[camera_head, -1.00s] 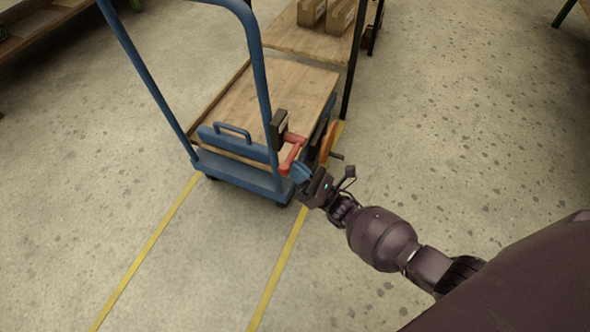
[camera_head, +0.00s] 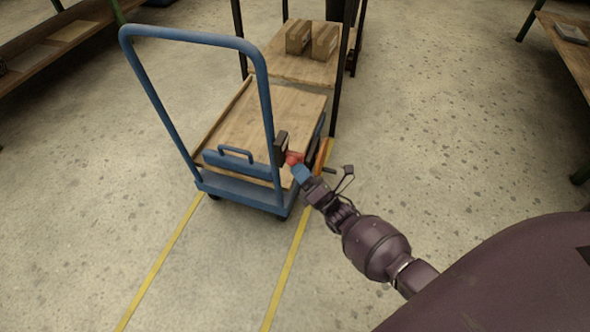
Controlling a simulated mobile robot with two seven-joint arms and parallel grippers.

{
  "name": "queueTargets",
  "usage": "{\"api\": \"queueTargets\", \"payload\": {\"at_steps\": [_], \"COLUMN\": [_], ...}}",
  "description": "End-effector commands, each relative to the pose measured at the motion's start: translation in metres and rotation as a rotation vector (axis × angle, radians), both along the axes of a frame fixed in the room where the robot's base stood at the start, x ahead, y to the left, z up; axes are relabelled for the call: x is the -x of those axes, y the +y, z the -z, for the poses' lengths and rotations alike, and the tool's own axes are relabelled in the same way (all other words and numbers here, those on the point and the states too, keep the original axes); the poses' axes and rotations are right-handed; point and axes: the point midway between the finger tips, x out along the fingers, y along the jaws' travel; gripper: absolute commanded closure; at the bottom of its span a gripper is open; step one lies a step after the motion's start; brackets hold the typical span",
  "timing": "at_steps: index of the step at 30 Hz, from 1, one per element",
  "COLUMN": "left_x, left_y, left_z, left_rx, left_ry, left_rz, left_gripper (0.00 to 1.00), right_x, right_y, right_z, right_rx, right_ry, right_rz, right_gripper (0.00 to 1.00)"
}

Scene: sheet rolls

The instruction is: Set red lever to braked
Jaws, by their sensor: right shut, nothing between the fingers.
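The red lever (camera_head: 293,158) sits at the right side of the blue trolley handle, beside a small black box (camera_head: 281,148). Only a short red piece shows, so its angle and setting are hard to read. My right gripper (camera_head: 299,172) comes in from the lower right. Its blue fingertips are shut and empty, right against or just in front of the red piece; I cannot tell if they touch. The gripper may hide part of the lever. The blue trolley (camera_head: 240,190) stands with its wooden deck (camera_head: 260,115) behind the handle. My left gripper is out of view.
An orange part (camera_head: 321,155) is at the deck's right edge, close to my gripper. A wooden shelf with cardboard boxes (camera_head: 325,42) stands behind the trolley. Yellow floor lines (camera_head: 160,262) run toward me. The floor to the right is open, up to a table (camera_head: 570,48).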

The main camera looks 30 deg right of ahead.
Motion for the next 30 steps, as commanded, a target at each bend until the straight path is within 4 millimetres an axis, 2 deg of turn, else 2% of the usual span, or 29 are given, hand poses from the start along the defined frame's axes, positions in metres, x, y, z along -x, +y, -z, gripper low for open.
{"api": "queueTargets", "payload": {"at_steps": [1,9,18,30], "left_x": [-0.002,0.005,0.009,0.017], "left_y": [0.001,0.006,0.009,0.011], "left_z": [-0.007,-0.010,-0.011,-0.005], "left_rx": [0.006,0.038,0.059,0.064], "left_ry": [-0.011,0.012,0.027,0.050], "left_rz": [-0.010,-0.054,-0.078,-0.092], "left_gripper": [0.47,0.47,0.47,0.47], "right_x": [-0.005,-0.011,-0.017,-0.020], "right_y": [-0.003,-0.018,-0.026,-0.032], "right_z": [-0.017,-0.032,-0.036,-0.037], "right_rx": [-0.034,-0.229,-0.387,-0.382], "right_ry": [0.010,0.162,0.293,0.293], "right_rz": [-0.001,-0.004,-0.005,-0.004], "right_gripper": [1.00,1.00,1.00,1.00]}}
